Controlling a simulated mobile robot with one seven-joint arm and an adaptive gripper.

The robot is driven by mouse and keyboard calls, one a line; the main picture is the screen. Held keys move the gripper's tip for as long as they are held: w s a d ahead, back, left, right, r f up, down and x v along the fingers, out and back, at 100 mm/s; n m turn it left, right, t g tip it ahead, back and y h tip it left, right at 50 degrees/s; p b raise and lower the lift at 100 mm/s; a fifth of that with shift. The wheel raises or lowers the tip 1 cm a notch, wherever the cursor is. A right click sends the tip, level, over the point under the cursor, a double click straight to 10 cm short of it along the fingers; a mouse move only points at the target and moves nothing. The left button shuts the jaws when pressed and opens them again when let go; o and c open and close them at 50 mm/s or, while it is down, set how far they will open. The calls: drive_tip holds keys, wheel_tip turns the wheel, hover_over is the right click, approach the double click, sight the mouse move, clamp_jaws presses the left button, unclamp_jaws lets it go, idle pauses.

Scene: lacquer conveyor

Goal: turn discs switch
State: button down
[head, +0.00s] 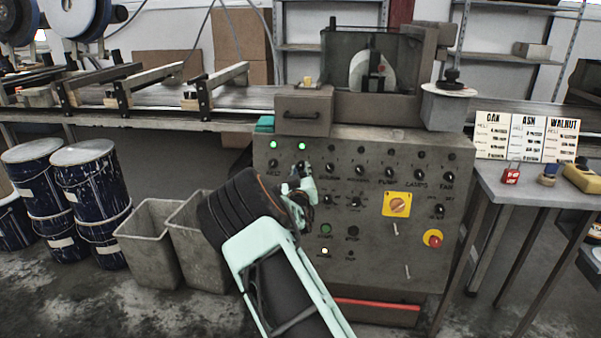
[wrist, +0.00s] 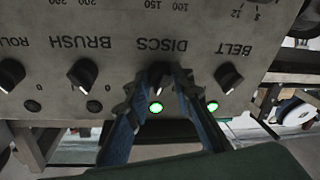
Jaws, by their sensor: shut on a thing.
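The discs switch (wrist: 160,72) is a dark knob beside the DISCS label in the wrist view, where the lettering is upside down. My gripper (wrist: 158,82) is shut on it, one finger on each side, and partly hides it. A green lamp (wrist: 156,107) by this knob is lit. In the head view my gripper (head: 303,188) is against the upper left of the grey control panel (head: 375,255). My arm and gripper cover the discs switch there.
The belt knob (wrist: 229,77) and brush knob (wrist: 83,74) flank the gripped switch closely. The panel also has a yellow-plated rotary switch (head: 397,204) and a red button (head: 433,238). Grey bins (head: 149,243) and blue drums (head: 91,185) stand left; a side table (head: 535,188) stands right.

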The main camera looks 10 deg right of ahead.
drive_tip(key=n, duration=0.2)
drive_tip(key=n+y, duration=0.1)
drive_tip(key=n, duration=0.2)
drive_tip(key=shift+d+r, duration=0.15)
drive_tip(key=shift+r+n+g, duration=0.15)
drive_tip(key=shift+n+g, duration=0.55)
drive_tip(key=shift+n, duration=2)
drive_tip(key=shift+y, duration=0.4)
drive_tip(key=c, duration=1.7)
unclamp_jaws()
drive_tip(key=s, duration=0.4)
drive_tip(key=s+a+r, duration=0.1)
drive_tip(key=s, duration=0.3)
drive_tip(key=s+r, duration=0.1)
drive_tip(key=s, duration=0.2)
drive_tip(key=shift+s+a, duration=0.15)
drive_tip(key=shift+s, duration=0.25)
